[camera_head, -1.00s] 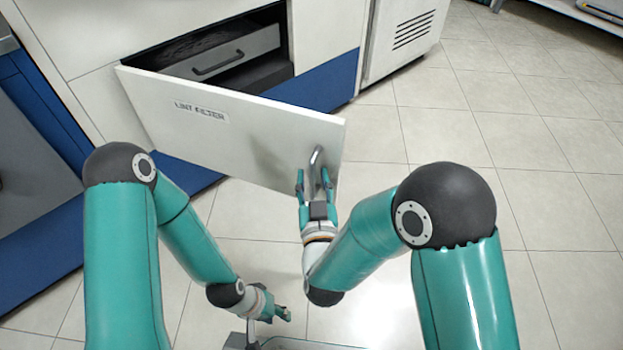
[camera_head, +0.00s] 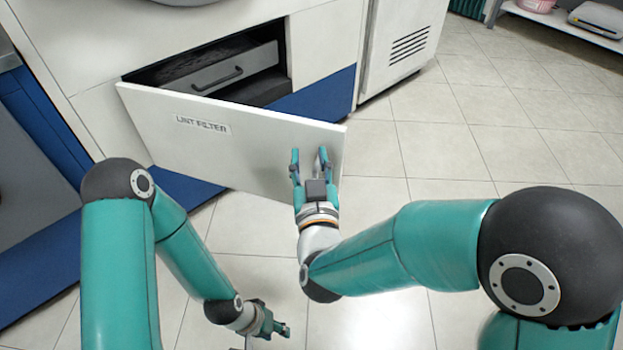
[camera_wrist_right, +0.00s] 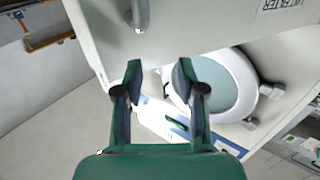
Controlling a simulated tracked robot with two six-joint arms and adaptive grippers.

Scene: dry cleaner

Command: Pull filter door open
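The white filter door (camera_head: 260,140), labelled "LINT FILTER", stands swung open from its left side in the head view. Behind it is the dark filter opening with a grey drawer (camera_head: 225,78) and a black handle. The door's grey metal handle (camera_wrist_right: 141,14) is at the top of the right wrist view. My right gripper (camera_head: 311,160) is at the door's right end; in the wrist view its fingers (camera_wrist_right: 158,72) are spread, with nothing between them, just short of the handle. My left gripper (camera_head: 272,326) is low in the head view, away from the door; its finger gap is unclear.
A white cabinet with vents (camera_head: 405,45) stands to the right of the opening. Tiled floor (camera_head: 450,150) is clear to the right. A low shelf (camera_head: 560,22) is at the far upper right. Blue and grey panels (camera_head: 40,190) are at the left.

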